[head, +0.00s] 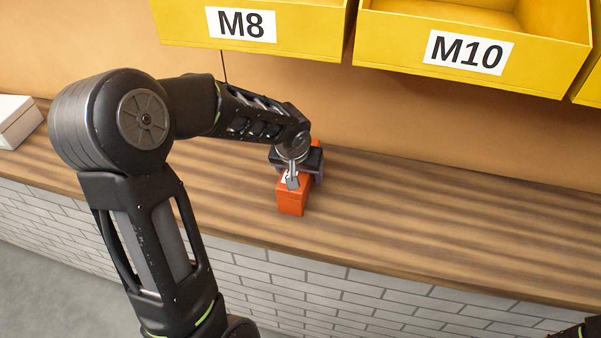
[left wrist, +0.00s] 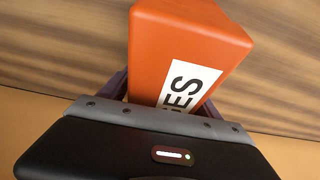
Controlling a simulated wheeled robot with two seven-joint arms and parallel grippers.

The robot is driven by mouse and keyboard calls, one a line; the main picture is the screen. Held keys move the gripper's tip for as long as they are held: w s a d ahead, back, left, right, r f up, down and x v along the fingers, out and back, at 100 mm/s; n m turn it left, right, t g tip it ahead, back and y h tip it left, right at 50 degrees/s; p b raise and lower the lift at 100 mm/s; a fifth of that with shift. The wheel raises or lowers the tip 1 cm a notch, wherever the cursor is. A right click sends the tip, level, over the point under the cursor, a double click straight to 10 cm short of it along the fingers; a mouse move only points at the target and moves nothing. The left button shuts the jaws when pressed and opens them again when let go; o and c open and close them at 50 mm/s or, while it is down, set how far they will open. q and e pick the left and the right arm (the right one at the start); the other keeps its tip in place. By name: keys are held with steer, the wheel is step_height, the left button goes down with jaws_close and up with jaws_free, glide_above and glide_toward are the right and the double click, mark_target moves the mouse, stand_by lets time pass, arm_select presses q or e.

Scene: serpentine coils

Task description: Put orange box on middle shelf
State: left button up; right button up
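The orange box (head: 291,196) is on the wooden counter, below and between the yellow bins. My left gripper (head: 298,172) reaches down over it from behind, covering part of its top. In the left wrist view the orange box (left wrist: 185,45) has a white label ending in "ES". The fingers of my left gripper (left wrist: 165,98) lie close against both sides of the box, and it looks shut on it. The box seems to rest on the counter; any gap below it is hidden. No middle shelf can be made out. My right gripper is out of view.
Yellow bins marked M8 (head: 250,25) and M10 (head: 470,52) hang on the wall above the counter (head: 440,225). A white box (head: 16,120) stands at the far left. The counter right of the orange box is clear. White brick faces its front.

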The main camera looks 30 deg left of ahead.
mark_target(299, 175)
arm_select(q)
steer(key=shift+o, duration=0.5)
steer(key=shift+r, duration=0.1)
steer(key=shift+r+p, duration=0.15)
steer(key=shift+p, duration=0.15)
steer(key=shift+s+r, duration=0.1)
steer(key=shift+r, duration=0.2)
steer(key=b+v, duration=0.1)
steer(key=v, duration=0.5)
steer(key=shift+s+d+r, duration=0.15)
steer(key=shift+s+r, duration=0.05)
steer(key=shift+r, duration=0.15)
